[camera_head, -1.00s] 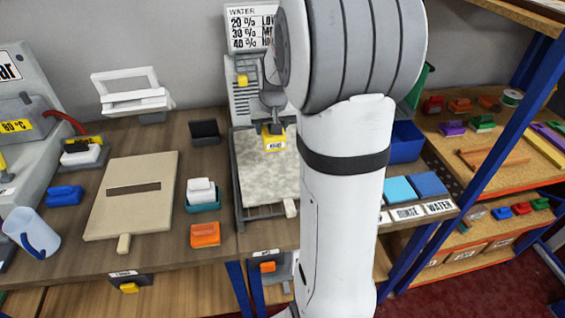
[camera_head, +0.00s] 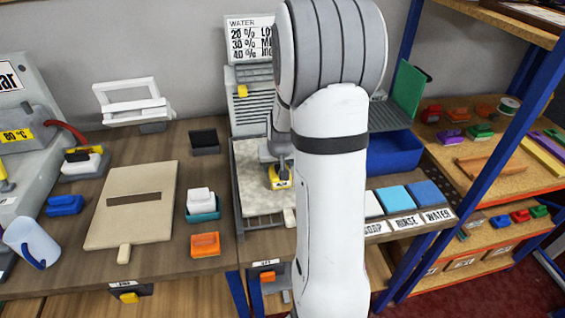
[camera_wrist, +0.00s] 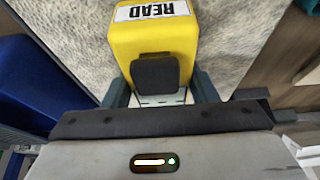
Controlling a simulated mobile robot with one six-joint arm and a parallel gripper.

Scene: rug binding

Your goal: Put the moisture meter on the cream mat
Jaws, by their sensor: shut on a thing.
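The moisture meter is a yellow block with a READ label (camera_wrist: 155,40) and a dark pad; it fills the upper middle of the wrist view. My gripper (camera_wrist: 160,92) is shut on it, a finger on each side. In the head view the meter (camera_head: 281,183) is small and partly hidden by my gripper (camera_head: 277,168).
A blue bin (camera_head: 395,155) stands right of the mat. Left of the rack are a teal holder with a white block (camera_head: 201,201), an orange block (camera_head: 205,244) and a beige board (camera_head: 125,225). A WATER sign (camera_head: 247,30) stands behind.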

